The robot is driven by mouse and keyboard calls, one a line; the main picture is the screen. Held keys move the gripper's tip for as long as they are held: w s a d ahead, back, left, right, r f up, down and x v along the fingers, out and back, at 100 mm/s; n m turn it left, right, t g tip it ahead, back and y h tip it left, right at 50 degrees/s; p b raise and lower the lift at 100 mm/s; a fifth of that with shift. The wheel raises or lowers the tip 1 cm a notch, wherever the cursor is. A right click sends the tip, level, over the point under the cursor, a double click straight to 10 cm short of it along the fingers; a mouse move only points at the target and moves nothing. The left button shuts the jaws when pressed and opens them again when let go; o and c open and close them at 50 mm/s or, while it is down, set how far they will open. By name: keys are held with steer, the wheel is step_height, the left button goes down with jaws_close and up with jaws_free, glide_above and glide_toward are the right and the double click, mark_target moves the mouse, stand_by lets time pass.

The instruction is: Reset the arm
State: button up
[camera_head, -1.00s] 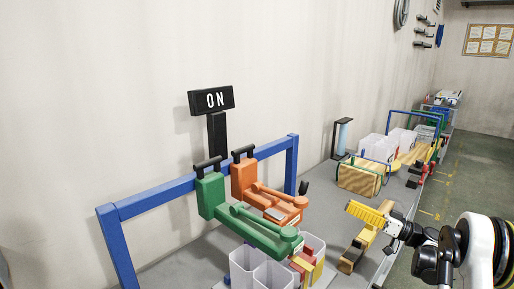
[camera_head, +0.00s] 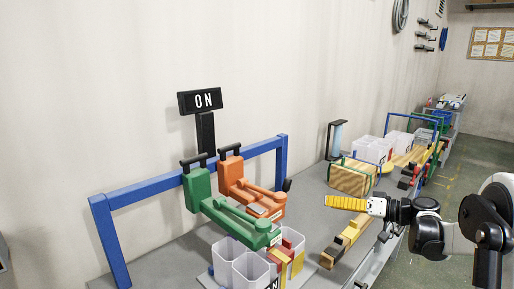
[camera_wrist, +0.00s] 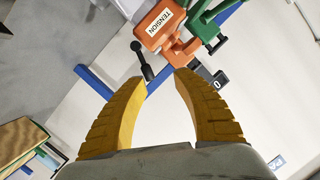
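My gripper (camera_head: 330,202) has yellow ribbed fingers and points left over the bench in the head view, at the end of my white and black arm. In the wrist view the two fingers (camera_wrist: 161,77) stand apart with nothing between them, so it is open and empty. Beyond the fingertips is an orange device (camera_wrist: 165,27) labelled TENSION with a black-knobbed lever. In the head view the orange device (camera_head: 232,178) stands beside a green one (camera_head: 198,190), both left of my gripper and apart from it.
Clear bins (camera_head: 250,270) stand in front of the devices. Wooden blocks (camera_head: 345,240) lie below my gripper.

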steer(key=s+a+r+m+g+h, duration=0.2)
steer(key=s+a+h, duration=0.2)
steer(key=s+a, duration=0.4)
steer(key=s+d+f+m+h, duration=0.1)
steer(key=s+h, duration=0.3)
steer(key=s, duration=0.9)
steer(key=s+d+f+m+h, duration=0.1)
steer(key=s+f+h, duration=0.3)
steer(key=s, duration=1)
steer(key=shift+s+d+h, duration=0.25)
steer(key=shift+d+h, duration=0.25)
steer(key=shift+d, duration=0.2)
steer(key=shift+f, duration=0.1)
